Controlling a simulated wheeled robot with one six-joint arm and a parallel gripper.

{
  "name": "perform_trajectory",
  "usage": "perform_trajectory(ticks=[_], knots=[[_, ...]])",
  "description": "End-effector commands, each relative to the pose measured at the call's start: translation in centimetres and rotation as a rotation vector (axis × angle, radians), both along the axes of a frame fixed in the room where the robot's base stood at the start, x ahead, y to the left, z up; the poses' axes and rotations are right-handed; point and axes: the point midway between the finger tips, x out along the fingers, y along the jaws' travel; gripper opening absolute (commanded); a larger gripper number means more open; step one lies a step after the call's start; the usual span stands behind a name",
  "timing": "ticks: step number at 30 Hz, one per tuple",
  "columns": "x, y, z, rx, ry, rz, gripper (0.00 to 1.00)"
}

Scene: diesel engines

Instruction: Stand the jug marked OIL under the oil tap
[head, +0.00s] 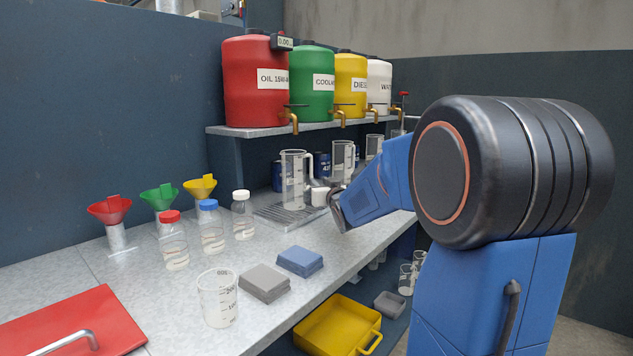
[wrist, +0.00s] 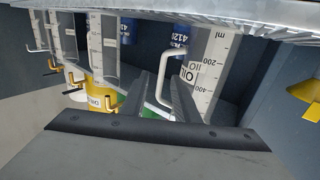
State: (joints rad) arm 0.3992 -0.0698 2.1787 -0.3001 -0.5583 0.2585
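A clear jug (head: 294,180) stands upright on the drip grid below the brass oil tap (head: 293,121) in the head view. The tap belongs to the red drum (head: 254,82) labelled OIL. In the wrist view, which looks upside down, the jug (wrist: 207,72) reads "Oil" and has a measuring scale. Its white handle (wrist: 158,82) lies across the space between my gripper's fingers. My gripper (wrist: 160,88) looks open, with a gap between the fingers.
Other clear jugs (head: 342,160) stand to the right, under the green, yellow and white drums. Funnels, capped bottles (head: 242,215), a beaker (head: 217,297) and two small blocks (head: 300,261) occupy the bench's front left. The drum shelf (head: 250,132) overhangs the grid.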

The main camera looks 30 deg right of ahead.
Motion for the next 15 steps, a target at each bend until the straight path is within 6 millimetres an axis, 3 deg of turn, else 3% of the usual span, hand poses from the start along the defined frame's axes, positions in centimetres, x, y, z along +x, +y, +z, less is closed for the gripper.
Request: perform_trajectory(ticks=[6,15], knots=[[-2.0,0.5,0.0,-0.002,0.000,0.000,0.28],[-2.4,0.6,0.0,-0.001,0.000,0.000,0.28]])
